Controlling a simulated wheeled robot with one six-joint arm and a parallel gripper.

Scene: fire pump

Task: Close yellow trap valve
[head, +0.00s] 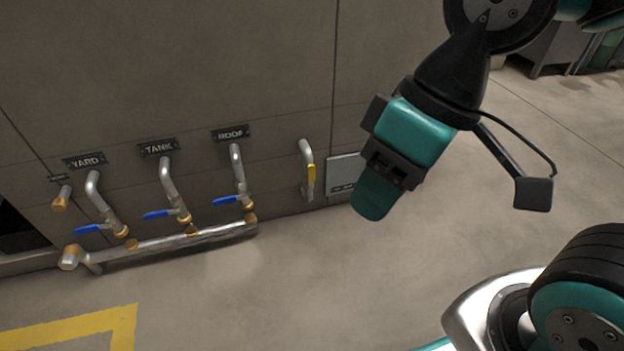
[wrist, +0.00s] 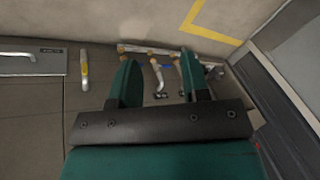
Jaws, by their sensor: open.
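The yellow trap valve handle (head: 311,172) is on a short silver bent pipe (head: 306,151) that comes out of the wall, right of the blue valves. The handle lies along the pipe, pointing up and down. In the wrist view the yellow handle (wrist: 84,72) shows at the left, outside the fingers. My gripper (head: 374,198) is in front of the wall, to the right of the yellow valve and apart from it. In the wrist view its two green fingers (wrist: 160,82) are spread with nothing held between them.
Three pipes with blue handles (head: 157,214) under YARD, TANK and BOOA-like labels join a low silver manifold (head: 165,243). A pale panel (head: 345,172) is right of the yellow valve. A yellow floor line (head: 122,325) is at lower left. The floor between is clear.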

